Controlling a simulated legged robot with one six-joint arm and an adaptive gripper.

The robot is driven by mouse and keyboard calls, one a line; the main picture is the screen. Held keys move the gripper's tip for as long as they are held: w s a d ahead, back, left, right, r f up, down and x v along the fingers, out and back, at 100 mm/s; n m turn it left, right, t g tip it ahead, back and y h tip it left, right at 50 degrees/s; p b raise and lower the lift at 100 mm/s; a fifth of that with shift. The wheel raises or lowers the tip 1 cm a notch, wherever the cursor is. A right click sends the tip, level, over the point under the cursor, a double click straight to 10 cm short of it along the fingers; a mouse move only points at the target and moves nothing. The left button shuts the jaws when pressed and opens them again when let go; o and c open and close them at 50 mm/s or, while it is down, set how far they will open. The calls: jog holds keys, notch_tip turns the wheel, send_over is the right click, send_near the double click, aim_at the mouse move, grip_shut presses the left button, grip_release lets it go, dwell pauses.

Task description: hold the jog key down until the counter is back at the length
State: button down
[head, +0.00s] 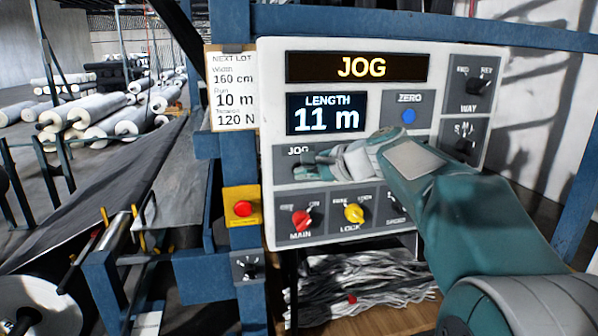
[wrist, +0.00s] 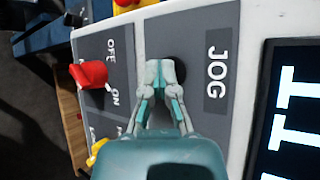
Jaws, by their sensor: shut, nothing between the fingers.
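The control panel (head: 375,60) fills the middle of the head view. Its top display (head: 357,67) reads JOG, and the length counter (head: 326,114) reads 11 m. The card (head: 233,95) beside it says run 10 m. My gripper (head: 322,160) is shut and empty, its fingertips at the JOG plate. In the wrist view, my gripper (wrist: 162,70) has its closed tips over the dark round jog key (wrist: 180,70), which is partly hidden. They look in contact, but I cannot tell how far the key is pressed.
A blue ZERO button (head: 409,116) sits above my arm. A red MAIN switch (head: 302,219) and yellow LOCK switch (head: 354,213) lie below. A red button (head: 243,208) on a yellow plate is left of the panel. Rolls (head: 105,110) lie at the back left.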

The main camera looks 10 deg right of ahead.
dwell(0.8)
jog(key=shift+s, duration=0.8)
jog(key=shift+s, duration=0.1)
jog(key=s, duration=0.5)
jog(key=s+f+n+g+h, duration=0.2)
jog(key=s+f+n+h, duration=0.2)
jog(key=s+f+n, duration=0.3)
jog(key=s+f+n+g+h, duration=0.2)
jog(key=s+f+n+h, duration=0.2)
jog(key=s+f, duration=0.7)
jog(key=s+n, duration=0.2)
jog(key=s, duration=0.5)
jog(key=shift+a+f+n, duration=0.25)
jog(key=shift+f+n, duration=0.05)
jog(key=shift+n, duration=0.1)
